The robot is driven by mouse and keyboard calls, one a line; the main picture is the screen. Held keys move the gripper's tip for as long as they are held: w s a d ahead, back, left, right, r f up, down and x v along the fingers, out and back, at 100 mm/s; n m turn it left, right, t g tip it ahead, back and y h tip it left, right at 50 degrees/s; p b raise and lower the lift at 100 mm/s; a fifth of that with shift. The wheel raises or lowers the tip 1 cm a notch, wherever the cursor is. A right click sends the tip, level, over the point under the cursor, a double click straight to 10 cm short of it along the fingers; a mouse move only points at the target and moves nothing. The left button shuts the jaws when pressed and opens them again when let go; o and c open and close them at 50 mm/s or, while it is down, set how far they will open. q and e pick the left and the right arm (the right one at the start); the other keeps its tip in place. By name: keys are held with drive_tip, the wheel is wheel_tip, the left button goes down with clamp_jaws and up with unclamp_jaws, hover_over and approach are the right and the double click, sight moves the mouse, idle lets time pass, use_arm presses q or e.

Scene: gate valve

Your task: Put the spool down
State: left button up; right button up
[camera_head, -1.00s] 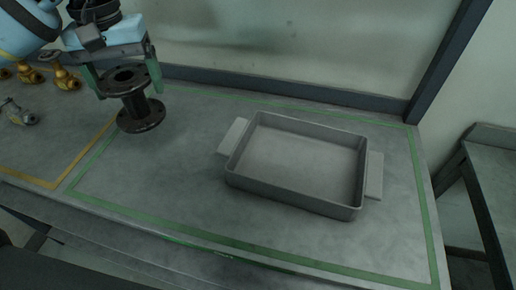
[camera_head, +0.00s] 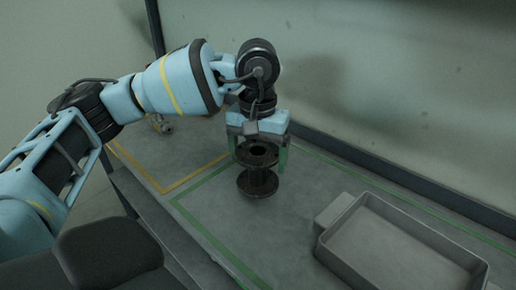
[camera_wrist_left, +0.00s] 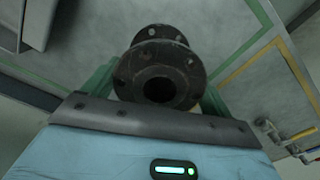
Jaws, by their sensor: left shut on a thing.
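The dark flanged pipe spool (camera_head: 258,183) stands upright over the bench, inside the green outline near its left side. My left gripper (camera_head: 259,152) comes down on it from above, with one green finger on each side of the upper flange, and is shut on it. The lower flange is at or very near the bench top; I cannot tell whether it touches. In the left wrist view the spool (camera_wrist_left: 160,72) shows end-on between the green fingers (camera_wrist_left: 158,88). My right gripper is not in view.
A grey tray (camera_head: 338,252) with side handles lies to the right of the spool, with clear bench between. A yellow outline (camera_head: 182,183) lies to the left. A back wall and ledge (camera_head: 400,180) run behind.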

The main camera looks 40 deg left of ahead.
use_arm(q)
drive_tip(key=shift+f, duration=1.7)
drive_tip(key=shift+f, duration=0.2)
drive_tip(key=o, duration=1.7)
drive_tip(key=shift+o, duration=0.2)
wheel_tip(320, 180, up, 12)
drive_tip(key=shift+r, duration=0.1)
